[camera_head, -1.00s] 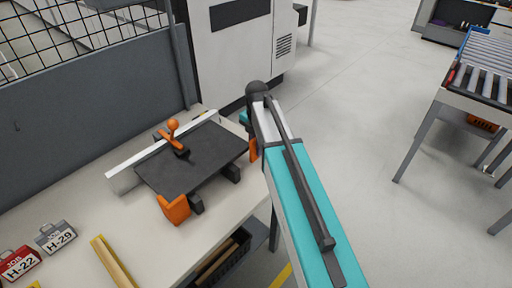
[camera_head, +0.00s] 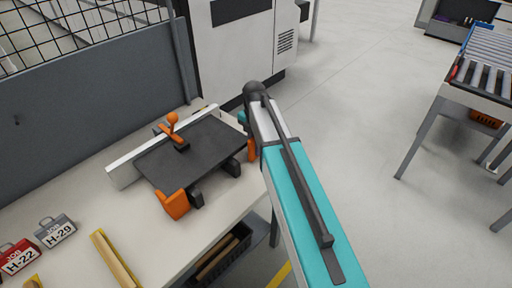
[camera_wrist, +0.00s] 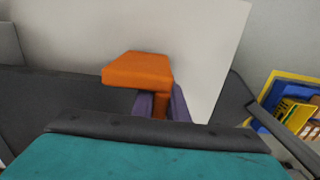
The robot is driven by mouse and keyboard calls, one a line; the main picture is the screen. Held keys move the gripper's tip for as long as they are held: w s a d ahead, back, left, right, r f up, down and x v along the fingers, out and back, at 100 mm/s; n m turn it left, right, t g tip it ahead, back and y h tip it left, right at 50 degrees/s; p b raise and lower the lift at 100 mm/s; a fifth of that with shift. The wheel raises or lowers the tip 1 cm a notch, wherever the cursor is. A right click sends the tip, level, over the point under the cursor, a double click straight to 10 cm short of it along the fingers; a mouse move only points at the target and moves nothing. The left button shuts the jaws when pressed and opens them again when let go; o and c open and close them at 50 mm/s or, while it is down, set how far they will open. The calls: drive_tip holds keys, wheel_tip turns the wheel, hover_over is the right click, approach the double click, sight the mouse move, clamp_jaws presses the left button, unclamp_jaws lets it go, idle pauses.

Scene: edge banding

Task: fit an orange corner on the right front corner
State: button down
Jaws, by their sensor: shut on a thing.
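A dark panel (camera_head: 205,150) lies on dark supports on the bench, against a white fence (camera_head: 130,168). An orange corner (camera_head: 175,204) sits at its near left corner in the head view. Another orange corner (camera_head: 251,147) is close to the panel's right corner; my arm partly covers it, and I cannot tell whether it touches the panel. In the wrist view this orange corner (camera_wrist: 137,70) is held between the purple fingers of my gripper (camera_wrist: 163,104), which is shut on it. The fingers are hidden in the head view.
An orange-handled clamp (camera_head: 172,130) stands on the panel. The bench (camera_head: 85,200) also carries a yellow-edged strip (camera_head: 115,260) and job tags H-22 (camera_head: 18,257) and H-29 (camera_head: 55,231). A dark crate (camera_head: 225,256) is below the bench. A roller table (camera_head: 480,85) stands at right.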

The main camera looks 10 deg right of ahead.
drive_tip(key=shift+w+a+r, duration=0.15)
drive_tip(key=shift+w+a, duration=0.15)
drive_tip(key=shift+a, duration=0.3)
drive_tip(key=c, duration=1.7)
unclamp_jaws()
drive_tip(key=shift+c, duration=0.2)
drive_tip(key=shift+r, duration=0.15)
drive_tip(key=shift+o, duration=0.4)
drive_tip(key=shift+d+r+b, duration=0.2)
drive_tip(key=shift+r+b, duration=0.55)
drive_tip(key=shift+r, duration=2.2)
drive_tip(key=shift+d+r+b, duration=0.15)
drive_tip(key=shift+r+b, duration=0.6)
drive_tip(key=shift+r, duration=2.2)
drive_tip(key=shift+s+d+r, duration=0.15)
drive_tip(key=shift+s+r, duration=0.1)
drive_tip(key=shift+r, duration=0.55)
